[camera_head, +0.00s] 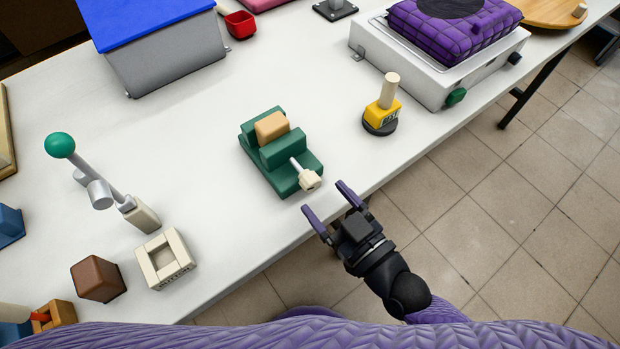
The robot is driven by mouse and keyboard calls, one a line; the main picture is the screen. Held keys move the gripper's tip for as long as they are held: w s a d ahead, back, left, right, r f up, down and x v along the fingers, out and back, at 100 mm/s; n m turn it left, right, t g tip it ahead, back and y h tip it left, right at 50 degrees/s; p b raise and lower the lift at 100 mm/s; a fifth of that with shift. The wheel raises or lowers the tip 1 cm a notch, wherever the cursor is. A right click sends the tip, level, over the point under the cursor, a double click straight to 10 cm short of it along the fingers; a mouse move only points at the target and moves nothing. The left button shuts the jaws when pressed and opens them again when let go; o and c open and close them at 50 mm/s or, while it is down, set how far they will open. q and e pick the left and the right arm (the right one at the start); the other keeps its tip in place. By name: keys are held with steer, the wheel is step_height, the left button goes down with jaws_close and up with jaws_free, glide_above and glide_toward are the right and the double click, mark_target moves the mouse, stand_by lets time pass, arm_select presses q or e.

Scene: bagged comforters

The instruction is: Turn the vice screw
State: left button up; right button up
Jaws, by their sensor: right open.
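A green vice (283,157) sits on the white table near its front edge. A tan block (271,127) rests between its jaws. The vice screw (309,180) sticks out of the front toward the lower right, a grey rod with a cream knob at its end. My right gripper (328,209) is open and empty. Its two purple fingers point up and left toward the knob, at the table's front edge, and appear apart from it. My left gripper is not in view.
A yellow stamp-like tool (382,111) with an upright handle stands right of the vice. A lever with a green ball (60,145) and a cream square frame (166,258) stand at left. A white box (436,72) carries a purple bag (455,27). The table around the vice is clear.

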mark_target(315, 187)
steer(key=x, duration=0.4)
steer(key=shift+w+a, duration=0.1)
jaws_close()
